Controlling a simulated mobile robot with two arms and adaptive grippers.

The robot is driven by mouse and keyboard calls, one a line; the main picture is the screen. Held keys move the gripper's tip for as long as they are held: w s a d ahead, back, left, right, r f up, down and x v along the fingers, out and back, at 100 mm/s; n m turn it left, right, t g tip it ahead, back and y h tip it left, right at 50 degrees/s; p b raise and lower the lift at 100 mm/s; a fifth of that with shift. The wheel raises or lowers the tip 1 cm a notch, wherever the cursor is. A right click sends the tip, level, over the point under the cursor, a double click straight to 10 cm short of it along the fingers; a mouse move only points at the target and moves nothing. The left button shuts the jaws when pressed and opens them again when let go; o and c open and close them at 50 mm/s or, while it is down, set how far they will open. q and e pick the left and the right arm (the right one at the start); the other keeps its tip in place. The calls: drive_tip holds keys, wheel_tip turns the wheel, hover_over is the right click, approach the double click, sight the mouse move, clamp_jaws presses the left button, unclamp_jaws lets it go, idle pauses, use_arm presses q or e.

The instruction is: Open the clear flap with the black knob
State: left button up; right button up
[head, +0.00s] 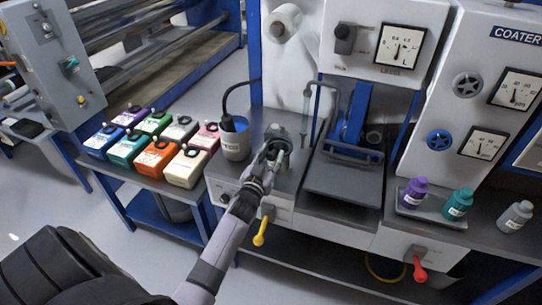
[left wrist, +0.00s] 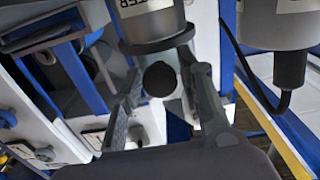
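A black round knob (left wrist: 158,78) shows in the left wrist view between the fingers of my left gripper (left wrist: 160,80). The fingers are spread, with gaps on both sides of the knob. Behind it is a grey canister (left wrist: 155,22) with a dark rim and a partly cut-off label. In the head view my left gripper (head: 276,152) is at the front of this canister (head: 277,131) on the grey bench. The gripper hides the knob there. I cannot clearly make out the clear flap in either view. My right gripper is not in view.
A grey cup (head: 236,140) with a black cable stands close left of the gripper. A black tray (head: 345,178) lies to the right. A yellow-handled lever (head: 261,232) hangs below the bench front. Several coloured boxes stand on the left table; bottles stand at right.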

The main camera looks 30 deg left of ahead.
use_arm(q)
clamp_jaws()
drive_tip(key=shift+r, duration=0.1)
idle(0.5)
